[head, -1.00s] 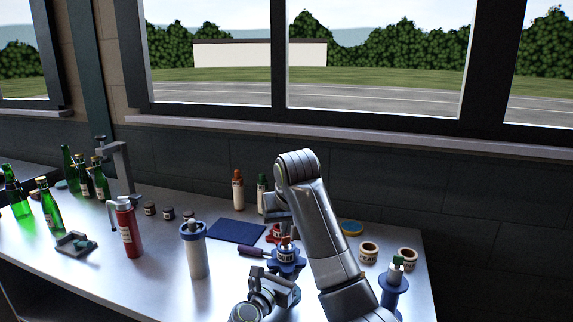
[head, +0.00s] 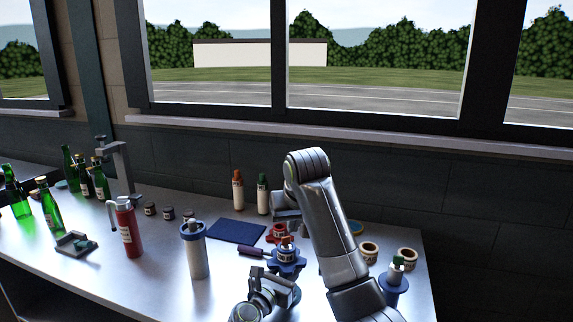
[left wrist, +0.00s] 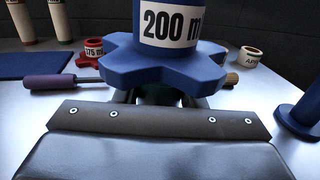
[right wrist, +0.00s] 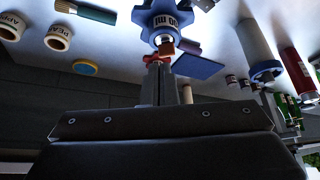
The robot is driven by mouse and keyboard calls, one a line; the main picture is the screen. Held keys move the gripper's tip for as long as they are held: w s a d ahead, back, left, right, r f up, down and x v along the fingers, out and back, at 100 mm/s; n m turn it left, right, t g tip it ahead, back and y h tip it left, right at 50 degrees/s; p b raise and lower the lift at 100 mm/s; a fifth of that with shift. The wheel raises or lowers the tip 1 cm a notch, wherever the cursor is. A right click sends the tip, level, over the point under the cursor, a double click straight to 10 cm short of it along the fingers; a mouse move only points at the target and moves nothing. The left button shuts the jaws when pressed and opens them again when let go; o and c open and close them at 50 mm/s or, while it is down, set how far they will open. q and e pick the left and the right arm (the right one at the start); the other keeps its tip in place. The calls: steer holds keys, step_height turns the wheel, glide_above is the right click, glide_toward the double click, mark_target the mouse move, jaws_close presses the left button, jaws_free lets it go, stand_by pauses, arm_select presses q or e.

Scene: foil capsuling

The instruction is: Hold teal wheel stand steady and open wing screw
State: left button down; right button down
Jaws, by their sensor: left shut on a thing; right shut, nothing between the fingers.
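A blue star-shaped wheel stand labelled 200 ml (head: 287,268) stands near the bench front; it looks blue rather than teal. It fills the top of the left wrist view (left wrist: 165,65). My left gripper (head: 273,272) is shut on its lower part below the wheel; the fingers are mostly hidden. A knurled brass piece (left wrist: 231,79) pokes out at the wheel's right; I cannot tell whether it is the wing screw. My right gripper (right wrist: 159,68) is shut and empty, apart from the stand. In the head view my right arm largely hides it.
A red wheel stand (head: 277,233) and a purple-handled tool (head: 251,251) are close behind and left. Tape rolls (head: 369,251) and another blue stand (head: 393,288) are right. A grey blue-topped cylinder (head: 194,250) and red bottle (head: 126,229) are left.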

mark_target(285, 246)
steer(key=shift+f, duration=2.25)
steer(key=shift+w+a, duration=0.3)
steer(key=shift+w, duration=0.25)
steer(key=shift+s+a, duration=0.15)
steer(key=shift+a, duration=0.35)
steer(key=shift+s, duration=0.1)
steer(key=shift+s, duration=0.25)
step_height(285, 246, up, 6)
stand_by(0.4)
arm_select(q)
steer(key=c, duration=0.8)
jaws_free()
steer(key=shift+c, duration=0.2)
